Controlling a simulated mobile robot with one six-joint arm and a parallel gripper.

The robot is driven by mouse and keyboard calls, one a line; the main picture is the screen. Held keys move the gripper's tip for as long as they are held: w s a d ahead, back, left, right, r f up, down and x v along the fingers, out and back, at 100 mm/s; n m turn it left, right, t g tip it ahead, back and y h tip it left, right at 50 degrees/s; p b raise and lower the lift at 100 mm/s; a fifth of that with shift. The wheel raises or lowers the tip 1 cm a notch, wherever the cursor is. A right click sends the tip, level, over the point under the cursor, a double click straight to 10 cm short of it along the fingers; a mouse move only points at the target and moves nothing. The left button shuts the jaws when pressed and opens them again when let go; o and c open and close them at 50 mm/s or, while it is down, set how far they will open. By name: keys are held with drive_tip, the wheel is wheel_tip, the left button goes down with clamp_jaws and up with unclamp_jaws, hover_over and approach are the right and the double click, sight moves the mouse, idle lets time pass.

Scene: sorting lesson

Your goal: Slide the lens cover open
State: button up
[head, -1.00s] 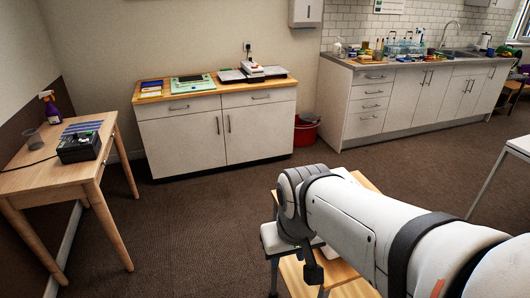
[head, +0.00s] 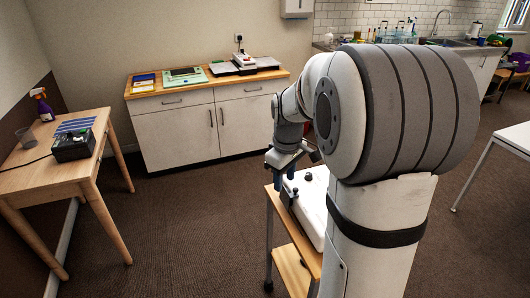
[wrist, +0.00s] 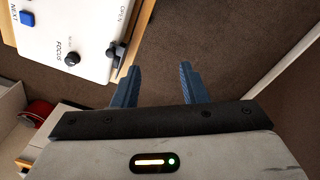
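A white device (head: 314,207) lies on a small wooden trolley. In the wrist view its white top (wrist: 75,30) carries a blue button (wrist: 27,18) marked NEXT, a black knob (wrist: 72,59) marked FOCUS, and a black lever-like slider (wrist: 115,50) near its edge, beside lettering that seems to read OPEN. The slider may belong to the lens cover; I cannot tell the cover itself. My gripper (wrist: 159,67) is open and empty, its two blue fingers apart, with floor showing between them. The slider is to the left of the fingers, apart from them. In the head view my gripper (head: 284,180) is by the device's far left end.
The trolley's wooden top (head: 283,213) extends a little past the device. A wooden table (head: 75,150) with a black box (head: 72,145) stands at left. A white cabinet (head: 190,135) stands behind. A white table (head: 515,138) is at right. Carpet between is clear.

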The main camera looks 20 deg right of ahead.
sight(296, 189)
drive_tip(key=w+d+f+n, duration=0.1)
drive_tip(key=w+d, duration=0.1)
drive_tip(key=w+d+f+n+p, duration=0.1)
drive_tip(key=w+d, duration=0.2)
drive_tip(key=w+d+f+n+p, duration=0.1)
drive_tip(key=w+d, duration=0.1)
drive_tip(key=shift+w+d+f+g, duration=0.2)
drive_tip(key=shift+w+f+g, duration=0.1)
drive_tip(key=shift+w+g, duration=0.1)
drive_tip(key=shift+d+f, duration=0.1)
drive_tip(key=shift+f, duration=0.25)
wheel_tip(296, 189, down, 7)
drive_tip(key=shift+f+p, duration=0.15)
drive_tip(key=shift+p, duration=0.3)
clamp_jaws()
